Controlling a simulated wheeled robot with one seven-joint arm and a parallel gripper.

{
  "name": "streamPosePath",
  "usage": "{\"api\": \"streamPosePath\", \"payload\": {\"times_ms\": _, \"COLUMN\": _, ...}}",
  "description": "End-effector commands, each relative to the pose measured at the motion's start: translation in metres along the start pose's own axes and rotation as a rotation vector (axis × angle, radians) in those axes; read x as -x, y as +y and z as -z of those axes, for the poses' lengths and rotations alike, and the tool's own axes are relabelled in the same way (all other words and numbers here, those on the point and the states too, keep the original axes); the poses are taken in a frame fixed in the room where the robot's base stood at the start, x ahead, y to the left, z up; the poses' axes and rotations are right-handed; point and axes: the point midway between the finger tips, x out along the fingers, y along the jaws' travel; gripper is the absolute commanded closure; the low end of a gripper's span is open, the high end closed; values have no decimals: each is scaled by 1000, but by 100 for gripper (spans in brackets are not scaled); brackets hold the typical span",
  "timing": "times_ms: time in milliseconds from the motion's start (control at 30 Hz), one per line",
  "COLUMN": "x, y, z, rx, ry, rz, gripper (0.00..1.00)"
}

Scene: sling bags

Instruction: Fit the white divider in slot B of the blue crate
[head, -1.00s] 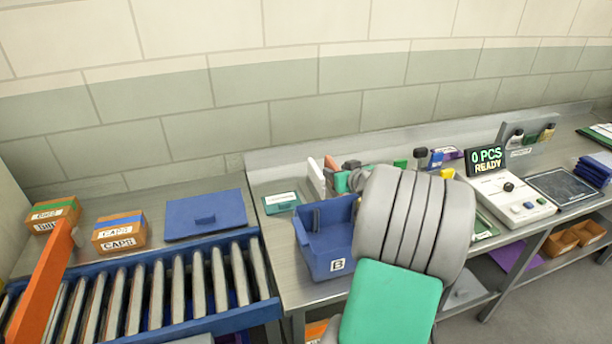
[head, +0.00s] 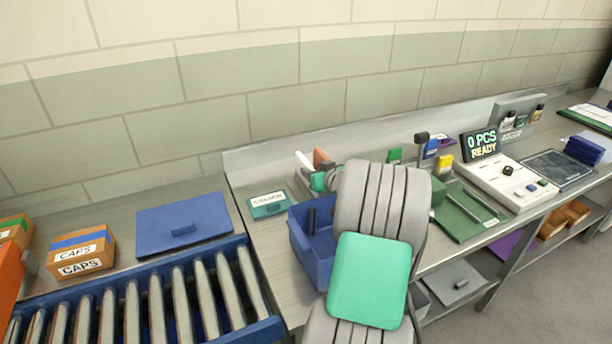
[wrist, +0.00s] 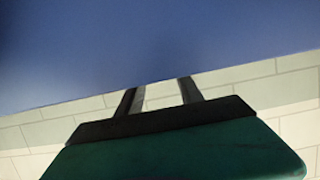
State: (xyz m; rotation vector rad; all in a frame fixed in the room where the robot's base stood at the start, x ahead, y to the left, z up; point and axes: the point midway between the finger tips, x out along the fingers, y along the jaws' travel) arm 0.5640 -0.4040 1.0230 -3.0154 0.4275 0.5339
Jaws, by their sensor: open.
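The blue crate (head: 312,262) stands on the bench left of my arm, which hides its right part and front. A dark upright piece (head: 311,220) shows inside it. Behind the crate is a narrow white upright piece (head: 304,161), possibly the white divider, beside orange and green pieces; I cannot tell for sure.
A green labelled box (head: 267,205) lies left of the crate. A roller conveyor (head: 255,335) and a blue lid-like panel (head: 184,216) are further left. Right of my arm are a green tray (head: 462,212) and a counter console (head: 510,186).

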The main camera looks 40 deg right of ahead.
Motion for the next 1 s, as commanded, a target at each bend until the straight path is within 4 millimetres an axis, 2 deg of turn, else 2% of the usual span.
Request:
{"api": "streamPosePath", "payload": {"times_ms": 200, "x": -35, "y": -2, "z": 2, "rx": 0, "ry": -1, "rz": 2, "gripper": 56}}
{"api": "streamPosePath", "payload": {"times_ms": 467, "x": -40, "y": 1, "z": 0, "rx": -1, "ry": 1, "rz": -3, "gripper": 56}}
{"api": "streamPosePath", "payload": {"times_ms": 1000, "x": -39, "y": 1, "z": 0, "rx": -1, "ry": 1, "rz": -4, "gripper": 100}}
